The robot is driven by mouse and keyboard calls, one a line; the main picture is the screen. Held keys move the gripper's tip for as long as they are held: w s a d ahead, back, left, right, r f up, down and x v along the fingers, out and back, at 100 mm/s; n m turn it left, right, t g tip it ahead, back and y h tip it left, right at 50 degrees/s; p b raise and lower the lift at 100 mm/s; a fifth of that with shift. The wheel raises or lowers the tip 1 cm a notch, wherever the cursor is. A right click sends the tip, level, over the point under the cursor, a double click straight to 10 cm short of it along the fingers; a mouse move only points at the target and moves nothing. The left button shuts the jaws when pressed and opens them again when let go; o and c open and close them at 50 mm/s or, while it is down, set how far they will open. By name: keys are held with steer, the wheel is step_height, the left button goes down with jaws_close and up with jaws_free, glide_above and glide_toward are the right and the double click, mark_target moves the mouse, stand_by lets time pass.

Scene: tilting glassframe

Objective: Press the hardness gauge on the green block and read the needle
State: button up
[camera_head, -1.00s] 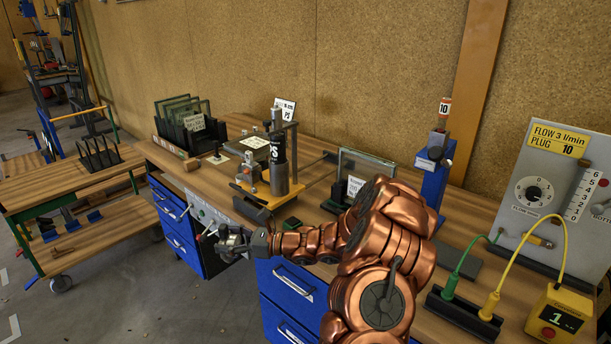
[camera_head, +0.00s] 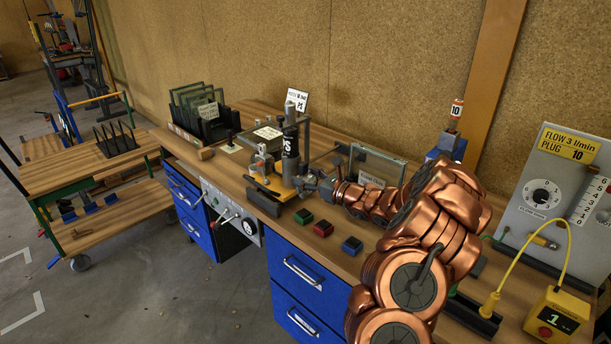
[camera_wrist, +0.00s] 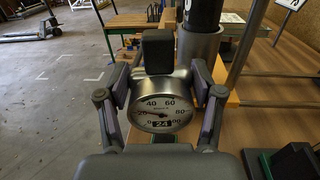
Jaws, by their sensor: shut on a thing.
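My gripper (camera_wrist: 164,100) is shut on the hardness gauge (camera_wrist: 163,88), a grey round body with a black knob on top. Its white dial faces the wrist camera, scaled 0 to 100, with a "24" window; the thin needle appears to point near 20. In the head view my gripper (camera_head: 318,184) is over the bench beside the dark cylinder. The green block (camera_head: 303,216) lies near the bench's front edge, just in front of my gripper. In the wrist view a green patch shows directly under the gauge; I cannot tell whether they touch.
A red block (camera_head: 323,228) and a blue block (camera_head: 352,245) lie to the right of the green one. A dark upright cylinder (camera_head: 290,145) stands close behind my gripper. A glass pane (camera_head: 377,164) stands behind my arm. Drawers (camera_head: 312,285) are below the bench front.

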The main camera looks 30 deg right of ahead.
mark_target(306, 194)
steer(key=shift+f+b, duration=0.95)
steer(key=shift+f, duration=1.6)
steer(key=shift+f+b, duration=0.35)
steer(key=shift+f, duration=0.35)
steer(key=shift+r+p, duration=1.5)
steer(key=shift+r, duration=2.15)
